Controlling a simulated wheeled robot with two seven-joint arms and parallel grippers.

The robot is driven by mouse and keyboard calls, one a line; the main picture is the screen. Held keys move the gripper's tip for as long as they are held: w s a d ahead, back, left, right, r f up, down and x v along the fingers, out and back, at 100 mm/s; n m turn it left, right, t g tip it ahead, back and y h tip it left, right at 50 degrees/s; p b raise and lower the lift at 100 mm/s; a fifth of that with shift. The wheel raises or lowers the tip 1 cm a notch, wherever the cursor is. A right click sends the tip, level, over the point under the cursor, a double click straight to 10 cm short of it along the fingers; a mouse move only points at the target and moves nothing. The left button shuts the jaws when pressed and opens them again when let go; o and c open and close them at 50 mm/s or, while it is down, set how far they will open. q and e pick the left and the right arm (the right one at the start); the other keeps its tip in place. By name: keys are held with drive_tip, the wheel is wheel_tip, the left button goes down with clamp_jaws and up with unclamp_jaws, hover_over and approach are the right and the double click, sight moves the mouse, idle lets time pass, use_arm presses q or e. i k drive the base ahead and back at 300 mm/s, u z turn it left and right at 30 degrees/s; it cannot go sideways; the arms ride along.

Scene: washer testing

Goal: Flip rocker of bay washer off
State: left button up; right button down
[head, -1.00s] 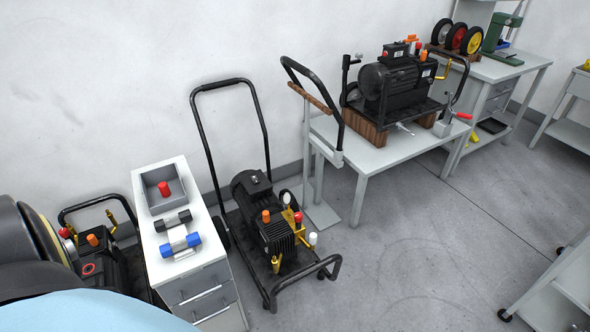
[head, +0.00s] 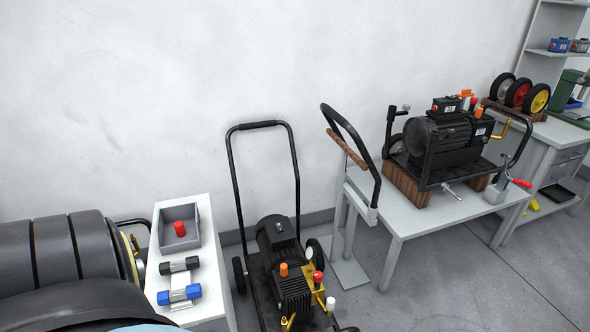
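Several pressure washers show, and I cannot tell which is the bay washer. One washer (head: 290,280) stands on a wheeled black frame on the floor, with orange, red and white knobs; its lower part is cut off by the bottom edge. Another washer (head: 440,145) sits on wooden blocks on a grey table (head: 415,220), with a small box with red and orange parts on top. No rocker's position can be read at this size. Neither gripper is in view.
A drawer cabinet (head: 203,252) holds a grey bin (head: 192,228) with a red part, and black and blue cylindrical parts. A hoop-handled stand (head: 350,270) rises beside the table. Three wheels (head: 518,94) sit on a right-hand bench. Floor is clear at lower right.

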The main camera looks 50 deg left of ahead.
sight(278, 226)
drive_tip(key=i, duration=3.15)
drive_tip(key=u, duration=4.65)
drive_tip(key=i, duration=0.5)
drive_tip(key=u, duration=0.05)
